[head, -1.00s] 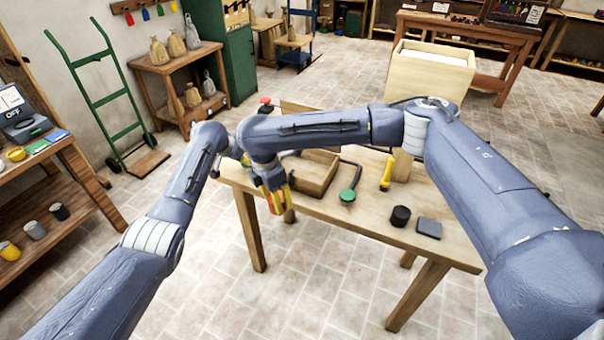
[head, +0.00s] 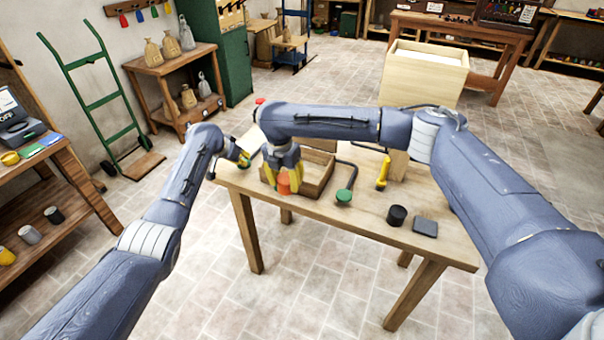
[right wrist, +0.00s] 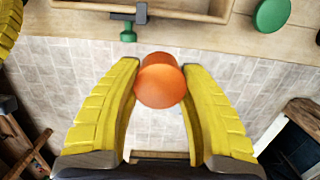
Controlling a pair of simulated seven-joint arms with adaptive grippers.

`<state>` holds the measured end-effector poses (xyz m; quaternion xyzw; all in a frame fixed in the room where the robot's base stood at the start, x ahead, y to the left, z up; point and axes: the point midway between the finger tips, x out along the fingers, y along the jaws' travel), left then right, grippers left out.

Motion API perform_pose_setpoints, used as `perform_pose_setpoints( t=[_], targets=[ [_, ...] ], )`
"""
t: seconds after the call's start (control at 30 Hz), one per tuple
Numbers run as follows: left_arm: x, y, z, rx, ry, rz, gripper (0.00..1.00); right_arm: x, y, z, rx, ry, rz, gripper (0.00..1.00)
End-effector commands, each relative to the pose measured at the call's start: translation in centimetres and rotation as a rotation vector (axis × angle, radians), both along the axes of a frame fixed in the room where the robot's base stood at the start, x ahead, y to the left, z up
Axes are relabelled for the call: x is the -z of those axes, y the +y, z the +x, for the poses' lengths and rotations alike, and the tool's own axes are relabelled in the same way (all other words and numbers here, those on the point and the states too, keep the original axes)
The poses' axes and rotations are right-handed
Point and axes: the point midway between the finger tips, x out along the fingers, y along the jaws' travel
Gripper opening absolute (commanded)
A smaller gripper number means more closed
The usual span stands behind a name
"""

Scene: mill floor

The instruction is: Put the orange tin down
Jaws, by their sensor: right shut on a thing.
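The orange tin (head: 284,186) is held between the yellow fingertips of my right gripper (head: 283,182), near the left end of the wooden table (head: 330,215). In the right wrist view the orange tin (right wrist: 160,80) sits between both fingers, with the floor and the table's edge behind it. I cannot tell its exact height above the table. My left gripper (head: 242,158) shows only partly, just left of the right one; its opening is unclear.
An open wooden tray (head: 318,180) lies behind the tin. A green disc (head: 344,196), a yellow-handled object (head: 383,172), a black cylinder (head: 397,215) and a dark flat block (head: 426,227) stand farther right. The table's front middle is clear.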

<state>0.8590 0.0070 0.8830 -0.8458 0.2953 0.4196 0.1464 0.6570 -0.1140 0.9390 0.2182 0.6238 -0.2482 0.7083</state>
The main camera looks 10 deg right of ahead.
Motion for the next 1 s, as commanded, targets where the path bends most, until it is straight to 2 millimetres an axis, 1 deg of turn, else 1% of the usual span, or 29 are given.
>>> perform_pose_setpoints(
  t=[0.03,0.3,0.4,0.53,0.57,0.6,0.7,0.87,1.0],
  targets=[
    [0.0,0.0,0.0,0.0,0.001,0.001,0.0,0.0,-0.7,0.9,0.006,0.0,0.001,0.09],
    [0.0,0.0,0.0,0.0,0.001,0.001,0.0,0.0,-4.5,5.7,0.007,0.0,0.001,0.09],
    [0.0,0.0,0.0,0.0,0.001,0.001,0.0,0.0,-5.8,7.3,0.005,0.0,0.0,0.09],
    [0.0,0.0,0.0,0.0,0.001,0.001,0.0,0.0,-7.0,8.8,0.004,0.0,0.0,0.09],
    [0.0,0.0,0.0,0.0,0.001,0.001,0.0,0.2,-7.1,8.9,0.003,0.001,0.0,0.09],
    [0.0,0.0,0.0,0.0,0.0,0.0,0.0,0.9,-7.0,8.8,-0.001,0.002,-0.001,0.09],
    [0.0,0.0,0.0,0.0,0.0,0.0,0.0,1.6,-6.9,8.8,0.0,0.0,0.001,0.09],
    [0.0,0.0,0.0,0.0,0.0,0.0,0.0,2.3,-6.9,8.8,0.001,0.001,0.001,0.09],
    [0.0,0.0,0.0,0.0,0.0,0.0,0.0,3.9,-7.0,8.7,0.001,0.002,-0.001,0.09]
  ],
)
